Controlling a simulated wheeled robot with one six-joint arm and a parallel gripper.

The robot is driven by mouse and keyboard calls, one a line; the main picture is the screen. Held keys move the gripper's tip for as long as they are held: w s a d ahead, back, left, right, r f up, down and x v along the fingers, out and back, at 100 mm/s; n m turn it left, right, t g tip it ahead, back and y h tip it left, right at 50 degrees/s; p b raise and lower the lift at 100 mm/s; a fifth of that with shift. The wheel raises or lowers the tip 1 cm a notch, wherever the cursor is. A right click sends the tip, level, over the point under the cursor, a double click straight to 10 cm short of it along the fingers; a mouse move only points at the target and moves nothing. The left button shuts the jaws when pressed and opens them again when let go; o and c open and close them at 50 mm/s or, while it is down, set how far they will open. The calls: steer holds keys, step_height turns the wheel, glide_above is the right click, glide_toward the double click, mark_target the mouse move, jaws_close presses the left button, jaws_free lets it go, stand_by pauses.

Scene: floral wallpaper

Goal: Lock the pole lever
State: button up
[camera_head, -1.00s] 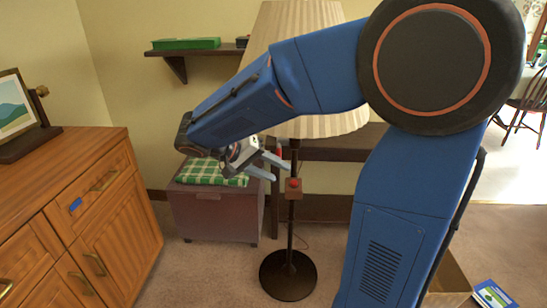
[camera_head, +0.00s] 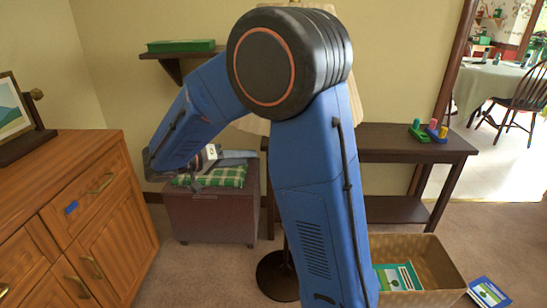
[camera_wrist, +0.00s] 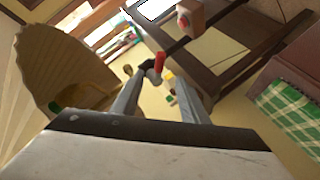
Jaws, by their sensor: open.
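In the wrist view the shade (camera_wrist: 62,62) is at the left. A small red-tipped piece (camera_wrist: 158,63), which looks like the lever, shows just beyond and between the fingertips. A brownish block with a red knob (camera_wrist: 184,20) is above it. My gripper (camera_wrist: 157,82) is open, with nothing clearly held. In the head view my gripper (camera_head: 248,160) is above the stool. Whether a finger touches the lever I cannot tell.
A wooden cabinet (camera_head: 100,190) stands at the left. A stool with a green checked cushion (camera_head: 222,176) is behind my gripper.

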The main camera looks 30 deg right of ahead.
steer(key=x, duration=1.2)
steer(key=shift+d+f, duration=0.15)
steer(key=shift+d, duration=0.15)
jaws_close()
